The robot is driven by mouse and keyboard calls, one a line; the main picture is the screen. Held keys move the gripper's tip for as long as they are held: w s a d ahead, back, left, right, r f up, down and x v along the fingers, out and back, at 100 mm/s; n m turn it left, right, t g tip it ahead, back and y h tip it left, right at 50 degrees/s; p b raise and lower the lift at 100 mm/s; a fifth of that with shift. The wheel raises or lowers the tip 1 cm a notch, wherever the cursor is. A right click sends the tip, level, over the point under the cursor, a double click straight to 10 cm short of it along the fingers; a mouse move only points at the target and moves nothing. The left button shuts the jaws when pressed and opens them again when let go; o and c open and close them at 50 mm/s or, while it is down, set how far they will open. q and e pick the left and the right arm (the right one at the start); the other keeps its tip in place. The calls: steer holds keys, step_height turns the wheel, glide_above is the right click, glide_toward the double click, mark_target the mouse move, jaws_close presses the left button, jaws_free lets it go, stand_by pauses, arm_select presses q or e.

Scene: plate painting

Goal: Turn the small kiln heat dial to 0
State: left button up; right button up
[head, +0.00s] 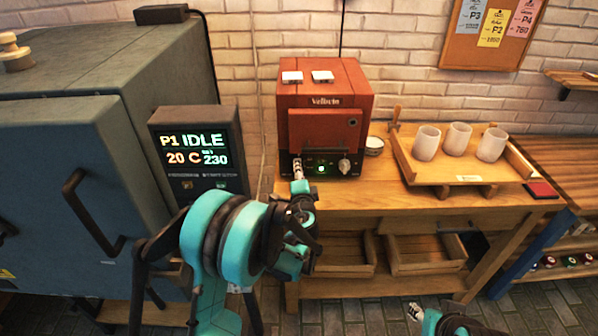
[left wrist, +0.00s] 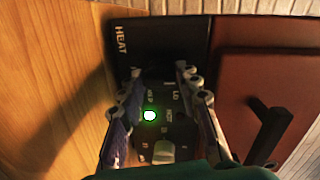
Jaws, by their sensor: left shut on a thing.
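The small red kiln (head: 325,90) stands on the wooden table, with a black control panel (head: 322,167) low on its front. My left gripper (head: 298,168) reaches the left end of that panel. In the left wrist view, the left fingers (left wrist: 158,74) stand either side of the dark heat dial (left wrist: 156,76), close by the HEAT lettering (left wrist: 121,40), and are shut on it. The dial's pointer and setting cannot be read. A green light (left wrist: 150,115) glows on the panel. My right gripper (head: 416,312) shows only partly at the bottom edge, away from the kiln.
A pale knob (head: 344,166) sits at the panel's right end. A small round container (head: 374,146) stands beside the kiln. A wooden tray (head: 465,177) holds three white cups. A large grey-blue kiln (head: 60,170) with a display reading IDLE (head: 197,148) fills the left.

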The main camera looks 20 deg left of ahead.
arm_select(q)
steer(key=shift+w+r, duration=0.1)
steer(key=o, duration=1.1)
steer(key=v, duration=1.2)
